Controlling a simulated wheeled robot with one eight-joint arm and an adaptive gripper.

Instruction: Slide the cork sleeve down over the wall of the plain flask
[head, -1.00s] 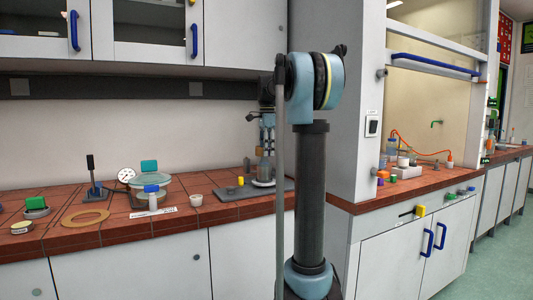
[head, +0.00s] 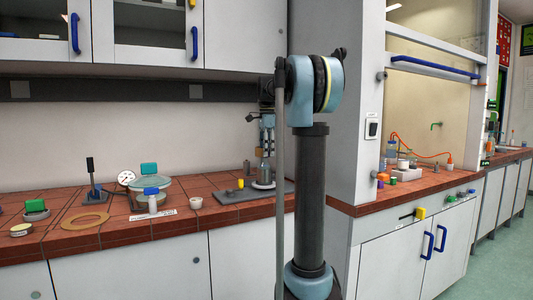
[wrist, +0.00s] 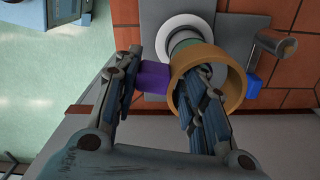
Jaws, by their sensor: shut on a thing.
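The cork sleeve (wrist: 236,91) is a tan open ring in the wrist view. A purple block (wrist: 153,77) sits against its left side. My gripper (wrist: 160,85) is shut across the block and the sleeve's near-left wall, with one finger inside the ring. The flask (wrist: 184,42) shows just beyond the ring, on a white disc (wrist: 163,40), and the ring partly covers it. In the head view the flask (head: 263,173) stands upright on the disc, and the small tan sleeve (head: 259,154) shows at my gripper (head: 267,138). I cannot tell the exact gap between sleeve and flask.
A grey plate (head: 228,196) lies under the flask's disc. A metal cylinder (wrist: 275,45) and a blue block (wrist: 252,86) are close at the right in the wrist view. A yellow block (head: 240,184) and white cup (head: 196,202) stand left of the flask in the head view.

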